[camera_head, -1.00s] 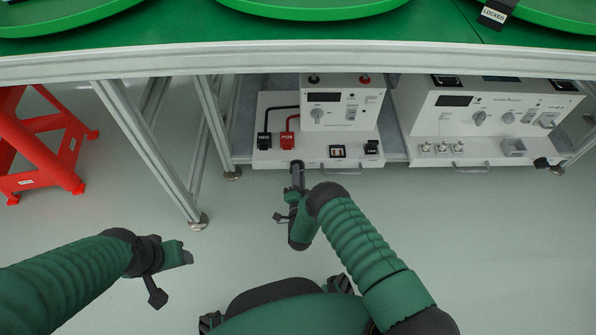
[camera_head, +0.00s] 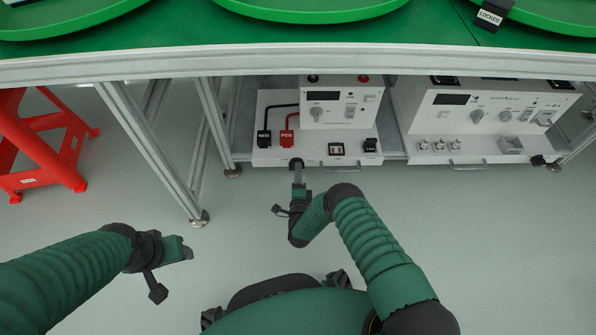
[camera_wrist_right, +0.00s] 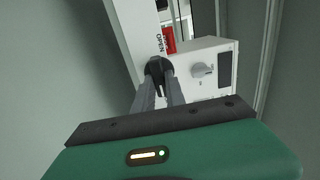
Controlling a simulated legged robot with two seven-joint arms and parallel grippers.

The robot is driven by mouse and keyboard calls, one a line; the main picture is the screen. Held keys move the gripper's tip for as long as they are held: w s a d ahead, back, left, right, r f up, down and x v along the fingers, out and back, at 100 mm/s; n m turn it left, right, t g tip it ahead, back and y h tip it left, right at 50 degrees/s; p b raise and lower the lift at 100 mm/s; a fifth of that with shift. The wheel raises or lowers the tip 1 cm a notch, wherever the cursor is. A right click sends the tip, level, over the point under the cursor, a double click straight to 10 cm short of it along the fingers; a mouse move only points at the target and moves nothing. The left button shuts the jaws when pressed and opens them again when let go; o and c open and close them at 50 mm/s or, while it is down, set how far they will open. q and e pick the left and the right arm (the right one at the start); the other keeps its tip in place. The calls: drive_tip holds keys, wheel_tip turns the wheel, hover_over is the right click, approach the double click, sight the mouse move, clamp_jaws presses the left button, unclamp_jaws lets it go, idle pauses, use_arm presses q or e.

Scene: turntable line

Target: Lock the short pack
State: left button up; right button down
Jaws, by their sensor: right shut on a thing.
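The short pack (camera_head: 276,158) is the narrower white unit on the left of the low shelf under the table. It carries a box with a display, a black NEG plug (camera_head: 264,137) and a red POS plug (camera_head: 287,137). A black knob (camera_head: 296,162) is on its front edge. My right gripper (camera_head: 298,172) is shut on this knob. In the right wrist view the fingers (camera_wrist_right: 159,88) hold the black knob (camera_wrist_right: 155,66), with the word OPEN printed beside it; other lettering is hidden. My left gripper (camera_head: 188,253) hangs over the floor, away from the pack; its jaw opening is unclear.
A wider white unit (camera_head: 480,140) stands to the right on the shelf. A table leg (camera_head: 155,150) is left of the pack, with a red stool (camera_head: 40,145) beyond it. Green turntables (camera_head: 310,8) are above. The floor in front is clear.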

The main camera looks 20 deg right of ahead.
drive_tip(key=shift+s+d+f, duration=0.1)
drive_tip(key=shift+f, duration=0.1)
drive_tip(key=c, duration=1.6)
unclamp_jaws()
use_arm(q)
drive_tip(key=shift+d, duration=0.1)
use_arm(e)
drive_tip(key=shift+o, duration=1.1)
